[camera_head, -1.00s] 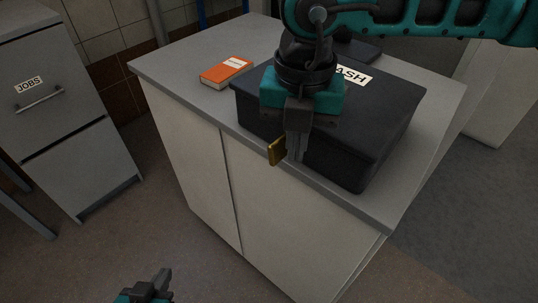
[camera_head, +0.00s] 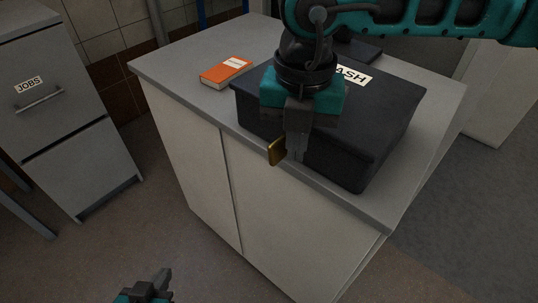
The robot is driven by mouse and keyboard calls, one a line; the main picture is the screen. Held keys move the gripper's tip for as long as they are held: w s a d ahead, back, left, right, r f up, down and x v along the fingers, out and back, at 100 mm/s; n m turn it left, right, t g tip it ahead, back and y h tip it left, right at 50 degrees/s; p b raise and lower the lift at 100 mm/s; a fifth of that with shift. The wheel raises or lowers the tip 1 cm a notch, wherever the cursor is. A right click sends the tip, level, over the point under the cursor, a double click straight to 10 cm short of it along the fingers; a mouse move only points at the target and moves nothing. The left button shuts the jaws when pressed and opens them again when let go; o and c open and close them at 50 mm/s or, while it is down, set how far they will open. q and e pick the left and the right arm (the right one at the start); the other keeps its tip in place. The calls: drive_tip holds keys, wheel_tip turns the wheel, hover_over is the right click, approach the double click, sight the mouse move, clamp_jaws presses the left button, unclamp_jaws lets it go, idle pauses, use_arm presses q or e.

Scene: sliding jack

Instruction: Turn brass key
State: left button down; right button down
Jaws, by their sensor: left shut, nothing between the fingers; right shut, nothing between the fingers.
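The brass key (camera_head: 277,151) shows as a small flat gold plate at the front face of the black cash box (camera_head: 376,135). My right gripper (camera_head: 294,156) points down in front of that face, just right of the key. Its fingers are shut with nothing between them, and they partly cover the key; I cannot tell whether they touch it. The lock is hidden behind the fingers. My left gripper (camera_head: 162,279) is low at the bottom edge, shut and empty, away from the cabinet.
The box stands on a grey cabinet top (camera_head: 180,83). An orange book (camera_head: 226,70) lies to its left, and a dark flat item (camera_head: 362,52) lies behind it. A grey drawer unit labelled JOBS (camera_head: 62,110) stands at the left. The floor between is clear.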

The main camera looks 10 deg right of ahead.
drive_tip(key=shift+f, duration=0.1)
wheel_tip(320, 180, down, 3)
drive_tip(key=b, duration=0.3)
drive_tip(key=shift+r, duration=0.2)
drive_tip(key=shift+w+a, duration=0.1)
